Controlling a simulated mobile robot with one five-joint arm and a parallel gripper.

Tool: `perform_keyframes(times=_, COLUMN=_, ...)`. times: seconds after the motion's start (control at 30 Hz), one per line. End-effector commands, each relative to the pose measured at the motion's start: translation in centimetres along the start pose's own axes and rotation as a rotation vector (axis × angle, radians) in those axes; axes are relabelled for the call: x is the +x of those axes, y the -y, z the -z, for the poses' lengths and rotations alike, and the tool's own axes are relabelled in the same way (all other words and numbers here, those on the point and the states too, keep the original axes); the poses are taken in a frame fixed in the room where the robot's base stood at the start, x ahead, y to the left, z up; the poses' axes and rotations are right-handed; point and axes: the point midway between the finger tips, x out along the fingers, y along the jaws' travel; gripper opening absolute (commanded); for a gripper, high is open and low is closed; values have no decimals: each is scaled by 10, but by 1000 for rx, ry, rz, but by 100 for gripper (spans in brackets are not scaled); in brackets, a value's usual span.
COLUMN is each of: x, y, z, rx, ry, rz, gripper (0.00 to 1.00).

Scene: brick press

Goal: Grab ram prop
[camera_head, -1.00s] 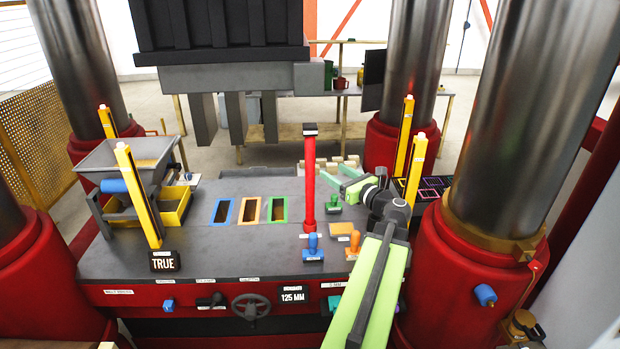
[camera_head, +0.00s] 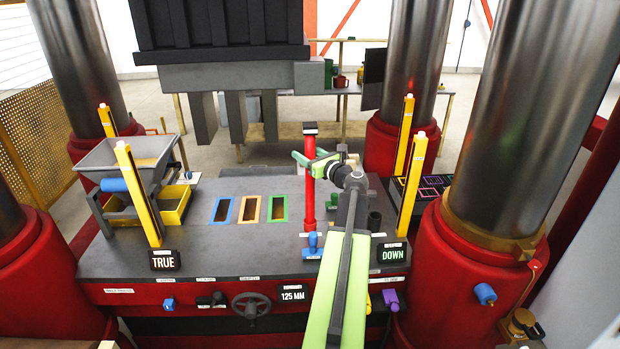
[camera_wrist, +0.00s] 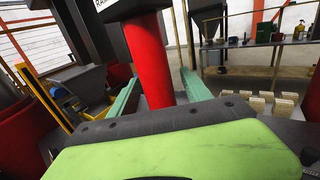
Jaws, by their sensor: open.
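The ram prop (camera_head: 309,196) is a red upright post with a dark cap, standing on the press bed right of the coloured slots. In the wrist view the red post (camera_wrist: 148,55) rises between the two green fingers, and part of a label shows near its top. My gripper (camera_head: 318,158) is open at the upper part of the post, with a finger to either side of it. In the wrist view my gripper (camera_wrist: 160,78) shows gaps beside the post, so it does not look clamped. The post's lower end is hidden there by my gripper's body.
The dark press head (camera_head: 220,40) hangs behind and left of the post. The bed (camera_head: 230,247) left of the post is mostly clear.

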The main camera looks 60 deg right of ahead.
Motion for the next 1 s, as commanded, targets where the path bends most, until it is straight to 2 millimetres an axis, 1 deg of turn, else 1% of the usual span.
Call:
perform_keyframes(times=0.03, x=9, y=1, z=0, rx=0, ry=0, rz=-1, gripper=57)
perform_keyframes(times=0.07, x=11, y=1, z=0, rx=0, ry=0, rz=0, gripper=57)
perform_keyframes(times=0.27, x=11, y=0, z=0, rx=0, ry=0, rz=1, gripper=57)
perform_keyframes(times=0.7, x=10, y=0, z=0, rx=0, ry=0, rz=1, gripper=0)
perform_keyframes(times=1.0, x=10, y=0, z=0, rx=0, ry=0, rz=1, gripper=0)
